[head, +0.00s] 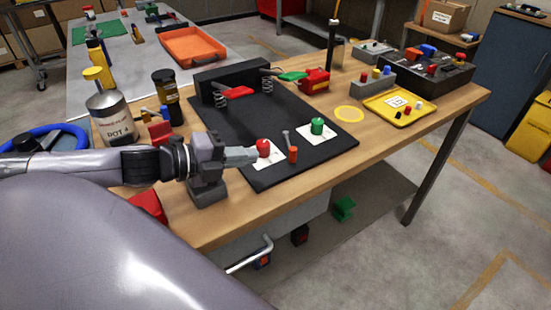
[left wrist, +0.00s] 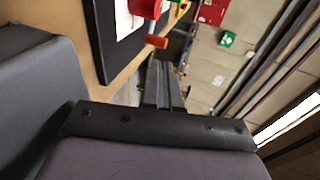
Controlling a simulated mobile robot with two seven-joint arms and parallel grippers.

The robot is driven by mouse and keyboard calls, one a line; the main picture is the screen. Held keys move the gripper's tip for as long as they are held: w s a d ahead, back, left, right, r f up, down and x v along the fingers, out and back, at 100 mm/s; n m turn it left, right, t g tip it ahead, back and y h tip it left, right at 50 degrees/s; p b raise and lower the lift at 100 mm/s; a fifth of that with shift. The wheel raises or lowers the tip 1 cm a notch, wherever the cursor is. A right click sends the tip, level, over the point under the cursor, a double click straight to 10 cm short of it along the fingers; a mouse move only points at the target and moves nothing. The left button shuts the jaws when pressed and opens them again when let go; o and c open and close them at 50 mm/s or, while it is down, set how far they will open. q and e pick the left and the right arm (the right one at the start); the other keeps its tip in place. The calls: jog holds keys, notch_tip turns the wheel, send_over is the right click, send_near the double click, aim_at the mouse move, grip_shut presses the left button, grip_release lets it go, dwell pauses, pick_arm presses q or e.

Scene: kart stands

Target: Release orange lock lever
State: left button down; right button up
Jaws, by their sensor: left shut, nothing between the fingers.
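An orange lever piece (head: 292,154) stands near the front edge of the black mat (head: 240,177), with a thin grey rod (head: 286,138) beside it. A red knob (head: 263,147) on a white card is just left of it, and a green knob (head: 317,126) on another card is to its right. My left gripper (head: 254,155) is shut and empty, its tips close to the red knob; I cannot tell whether they touch it. In the left wrist view the shut fingers (left wrist: 163,84) point toward the orange piece (left wrist: 157,41), apart from it. My right gripper is out of view.
At the back of the mat is a black block (head: 230,82) with springs and red and green levers. A yellow tray (head: 400,107) and a grey block (head: 373,85) stand to the right. A DOT 4 can (head: 110,118) stands left. The wooden tabletop (head: 345,100) has free room at the right.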

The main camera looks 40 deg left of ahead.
pick_arm(q)
jog(key=shift+b+x, duration=1.3)
jog(key=shift+b, duration=0.15)
jog(key=shift+w, duration=0.15)
jog(key=shift+w+d+f, duration=0.1)
jog(key=shift+w+d, duration=0.1)
jog(key=shift+b+x, duration=0.8)
jog(key=shift+w, duration=0.15)
jog(key=shift+w+f, duration=0.15)
jog(key=shift+w, duration=0.15)
jog(key=shift+w+d+f, duration=0.1)
jog(key=shift+w+d, duration=0.25)
jog(key=shift+w, duration=0.05)
jog(key=shift+w+d+f+p, duration=0.1)
jog(key=shift+d+p, duration=0.05)
jog(key=shift+p, duration=0.15)
